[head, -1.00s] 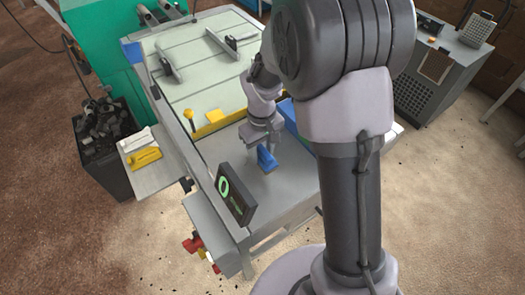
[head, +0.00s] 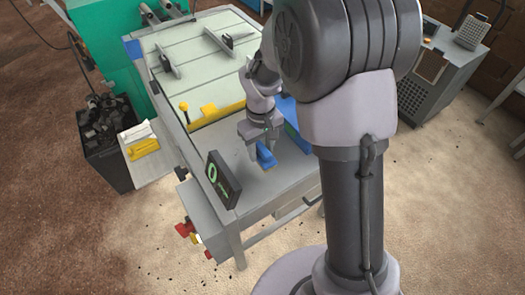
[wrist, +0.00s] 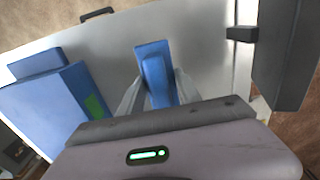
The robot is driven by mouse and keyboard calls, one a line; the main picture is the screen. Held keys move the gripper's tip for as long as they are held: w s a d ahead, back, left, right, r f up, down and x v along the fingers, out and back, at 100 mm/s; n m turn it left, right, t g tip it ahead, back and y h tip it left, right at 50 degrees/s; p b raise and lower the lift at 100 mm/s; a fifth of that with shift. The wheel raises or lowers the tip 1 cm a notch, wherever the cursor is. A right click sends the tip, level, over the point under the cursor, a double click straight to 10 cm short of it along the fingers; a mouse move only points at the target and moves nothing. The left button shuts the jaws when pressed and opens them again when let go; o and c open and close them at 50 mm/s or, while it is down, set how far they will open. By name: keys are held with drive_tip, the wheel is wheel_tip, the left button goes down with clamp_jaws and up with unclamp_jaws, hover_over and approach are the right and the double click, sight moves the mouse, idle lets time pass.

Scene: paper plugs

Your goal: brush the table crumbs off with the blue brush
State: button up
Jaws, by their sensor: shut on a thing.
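The blue brush (head: 265,154) is on or just above the grey front part of the table (head: 285,170). My gripper (head: 258,148) is above it, with its fingers on both sides of the brush. In the wrist view the brush (wrist: 156,75) sits between the two fingertips (wrist: 155,88), and my gripper is shut on it. Its bristles are hidden below the blue body. I cannot make out any crumbs on the grey tabletop. Small dark specks (head: 170,268) lie on the floor beside the table.
A black display (head: 222,180) with a green sign stands at the table's left edge. A blue box (wrist: 50,105) with a green patch stands beside the brush. A yellow bar (head: 215,116) crosses the table behind. A dark bin (head: 103,150) stands at left.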

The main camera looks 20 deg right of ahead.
drive_tip(key=shift+r+p, duration=1.75)
drive_tip(key=shift+r, duration=0.75)
drive_tip(key=shift+f, duration=0.1)
